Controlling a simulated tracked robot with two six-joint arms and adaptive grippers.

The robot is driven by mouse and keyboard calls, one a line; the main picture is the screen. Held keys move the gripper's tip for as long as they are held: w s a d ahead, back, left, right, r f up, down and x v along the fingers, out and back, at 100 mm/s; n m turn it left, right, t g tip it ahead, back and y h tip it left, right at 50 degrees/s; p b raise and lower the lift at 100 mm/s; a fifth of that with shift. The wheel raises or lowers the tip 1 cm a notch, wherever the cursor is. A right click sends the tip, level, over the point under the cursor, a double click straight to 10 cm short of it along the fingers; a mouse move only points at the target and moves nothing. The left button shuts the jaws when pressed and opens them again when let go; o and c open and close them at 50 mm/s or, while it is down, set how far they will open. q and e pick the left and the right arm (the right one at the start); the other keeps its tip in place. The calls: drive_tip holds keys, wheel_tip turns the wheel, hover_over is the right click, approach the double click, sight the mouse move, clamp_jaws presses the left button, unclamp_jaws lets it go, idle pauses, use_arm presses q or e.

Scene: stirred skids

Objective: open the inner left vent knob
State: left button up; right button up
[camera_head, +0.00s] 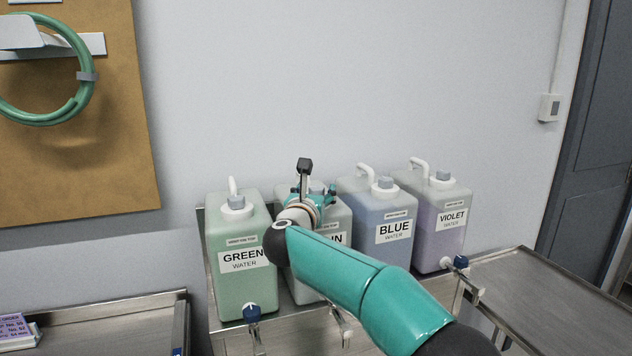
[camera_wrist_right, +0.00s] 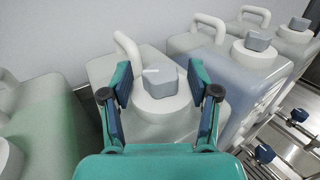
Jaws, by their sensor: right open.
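The inner left jug (camera_head: 337,208) is pale and second from the left; my right arm covers part of its label. In the right wrist view its grey vent knob (camera_wrist_right: 160,81) sits on the round white cap (camera_wrist_right: 161,104), with a white line on its top. My right gripper (camera_wrist_right: 160,74) is open, one finger on each side of the knob, with a gap showing on both sides. In the head view the right gripper (camera_head: 308,194) is over this jug and mostly hides the knob. My left gripper is not in view.
The green jug (camera_head: 236,290) stands to the left, the blue jug (camera_head: 383,207) and violet jug (camera_head: 445,216) to the right. A white handle (camera_wrist_right: 128,48) rises behind the knob. Taps with blue knobs (camera_head: 252,312) stick out in front. A metal table (camera_head: 560,300) lies right.

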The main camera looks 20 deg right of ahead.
drive_tip(key=shift+w+d, duration=0.3)
drive_tip(key=shift+w, duration=0.15)
